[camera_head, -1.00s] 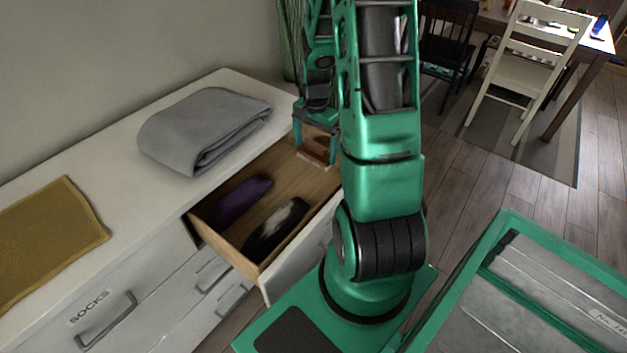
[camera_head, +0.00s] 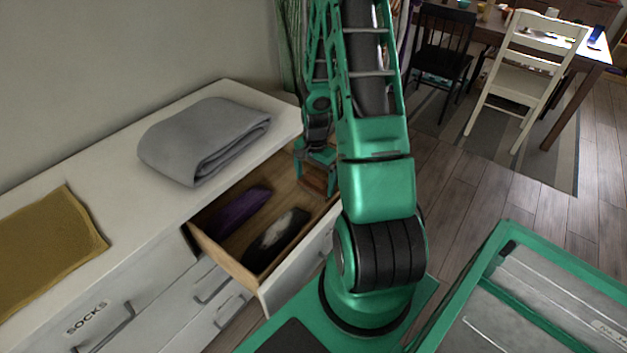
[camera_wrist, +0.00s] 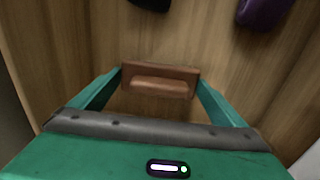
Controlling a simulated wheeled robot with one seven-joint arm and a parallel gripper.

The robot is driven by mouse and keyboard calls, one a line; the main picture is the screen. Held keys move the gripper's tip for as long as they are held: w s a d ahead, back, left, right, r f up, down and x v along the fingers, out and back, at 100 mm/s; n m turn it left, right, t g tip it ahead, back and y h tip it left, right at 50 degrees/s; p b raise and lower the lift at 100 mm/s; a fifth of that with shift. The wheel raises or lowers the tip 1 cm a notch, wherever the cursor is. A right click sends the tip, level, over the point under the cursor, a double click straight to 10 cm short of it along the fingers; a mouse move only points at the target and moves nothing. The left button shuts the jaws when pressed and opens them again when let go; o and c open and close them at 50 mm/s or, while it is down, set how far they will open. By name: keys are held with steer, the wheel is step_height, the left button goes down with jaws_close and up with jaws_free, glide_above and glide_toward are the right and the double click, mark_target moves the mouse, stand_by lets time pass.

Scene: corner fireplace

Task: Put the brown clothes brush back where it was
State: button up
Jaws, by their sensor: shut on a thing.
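The brown clothes brush (camera_wrist: 160,80) is a small wooden block between my gripper's two fingers (camera_wrist: 160,88) in the wrist view, with the drawer's wooden bottom behind it. In the head view the brush (camera_head: 314,184) shows just below my gripper (camera_head: 315,172), inside the right part of the open drawer (camera_head: 224,258). My gripper is shut on the brush. Part of the drawer's right side is hidden by my arm. Whether the brush touches the drawer bottom is hard to tell.
A purple item (camera_head: 240,210) and a black item with a pale patch (camera_head: 276,238) lie in the drawer to the left. A folded grey cloth (camera_head: 205,140) and a mustard cloth (camera_head: 48,242) lie on the white dresser top (camera_head: 110,190). Bare drawer bottom surrounds the brush.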

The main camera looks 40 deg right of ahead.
mark_target(315, 177)
steer(key=o, duration=0.8)
steer(key=shift+c, duration=0.2)
step_height(315, 177, up, 11)
steer(key=shift+w+f, duration=0.1)
steer(key=shift+f, duration=0.1)
steer(key=s+a+r+n, duration=0.2)
steer(key=s+a+r, duration=0.15)
steer(key=r, duration=0.35)
steer(key=s+a+r+n, duration=0.2)
steer(key=s+r+n, duration=0.1)
steer(key=s+r, duration=0.3)
steer(key=s+a+r+n, duration=0.2)
steer(key=s+a+r, duration=0.1)
steer(key=s, duration=0.3)
steer(key=s+a+r+n, duration=0.3)
steer(key=s+a+r, duration=0.1)
steer(key=s, duration=0.2)
steer(key=shift+a+r, duration=0.2)
steer(key=shift+a, duration=0.05)
